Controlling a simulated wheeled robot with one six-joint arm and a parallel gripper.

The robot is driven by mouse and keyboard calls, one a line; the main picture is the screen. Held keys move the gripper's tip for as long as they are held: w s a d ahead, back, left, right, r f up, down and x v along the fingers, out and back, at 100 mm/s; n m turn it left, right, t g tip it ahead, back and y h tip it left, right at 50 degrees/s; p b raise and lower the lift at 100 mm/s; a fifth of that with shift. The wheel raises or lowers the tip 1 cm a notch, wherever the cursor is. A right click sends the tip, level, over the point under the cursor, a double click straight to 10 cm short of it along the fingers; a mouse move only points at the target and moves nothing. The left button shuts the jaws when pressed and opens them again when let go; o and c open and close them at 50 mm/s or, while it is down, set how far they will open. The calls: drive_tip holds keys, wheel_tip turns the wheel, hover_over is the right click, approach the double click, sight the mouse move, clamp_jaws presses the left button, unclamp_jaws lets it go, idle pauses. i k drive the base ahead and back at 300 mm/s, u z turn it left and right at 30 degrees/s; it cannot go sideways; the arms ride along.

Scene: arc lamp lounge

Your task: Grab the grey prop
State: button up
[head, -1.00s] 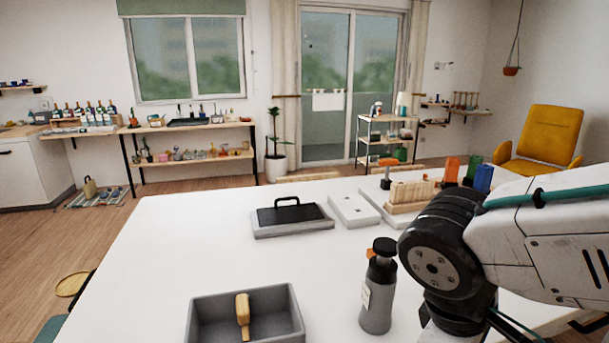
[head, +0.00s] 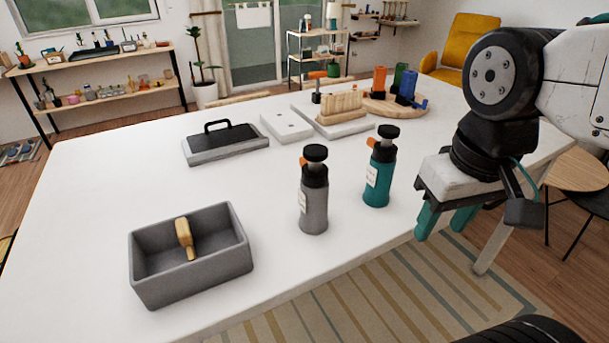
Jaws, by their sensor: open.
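A grey bottle-shaped prop (head: 314,207) with a black cap, an orange nozzle and a white label stands upright on the white table (head: 90,215). A matching teal bottle (head: 378,180) stands upright to its right and a little farther back. My gripper (head: 443,226) has teal fingers and points down near the table's right edge, to the right of both bottles. It is open and empty, apart from the grey prop, with the teal bottle between them in the picture.
A grey open bin (head: 190,285) holding a wooden-handled tool (head: 185,238) stands at front left. A black-topped tray (head: 225,143), a white plate (head: 286,127) and a wooden rack (head: 340,106) stand farther back. Bare tabletop surrounds the grey prop.

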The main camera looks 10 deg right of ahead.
sight(313, 203)
drive_tip(key=z, duration=2.5)
drive_tip(key=k, duration=1.35)
drive_tip(key=u, duration=1.8)
